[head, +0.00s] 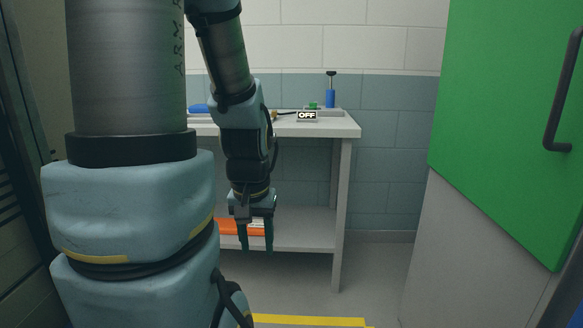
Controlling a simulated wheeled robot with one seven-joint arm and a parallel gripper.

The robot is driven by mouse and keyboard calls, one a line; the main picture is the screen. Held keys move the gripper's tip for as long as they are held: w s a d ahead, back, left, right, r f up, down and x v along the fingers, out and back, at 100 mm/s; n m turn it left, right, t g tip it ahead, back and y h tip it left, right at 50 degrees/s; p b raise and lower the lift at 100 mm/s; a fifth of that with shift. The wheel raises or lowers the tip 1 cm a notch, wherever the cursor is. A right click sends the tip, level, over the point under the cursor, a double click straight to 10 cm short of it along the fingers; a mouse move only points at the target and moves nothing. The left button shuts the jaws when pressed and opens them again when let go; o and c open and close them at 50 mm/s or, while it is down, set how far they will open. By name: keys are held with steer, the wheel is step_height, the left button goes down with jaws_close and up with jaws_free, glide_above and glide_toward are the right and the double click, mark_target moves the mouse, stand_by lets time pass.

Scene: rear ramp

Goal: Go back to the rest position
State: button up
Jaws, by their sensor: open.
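My gripper (256,236) hangs at the end of my arm, pointing down in front of the white bench. My arm comes down from the top of the view and covers part of the bench's left side.
The white bench (345,130) carries a small OFF sign (307,116), a blue bottle with a black top (330,97) and a blue item (198,108). A green door (500,120) with a black handle stands at right. A yellow strip (310,321) marks the floor; floor right of the bench is clear.

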step_height(320, 180, up, 14)
steer(key=p, duration=1.2)
steer(key=shift+w+f, duration=0.2)
steer(key=shift+w, duration=0.05)
steer(key=shift+d, duration=0.1)
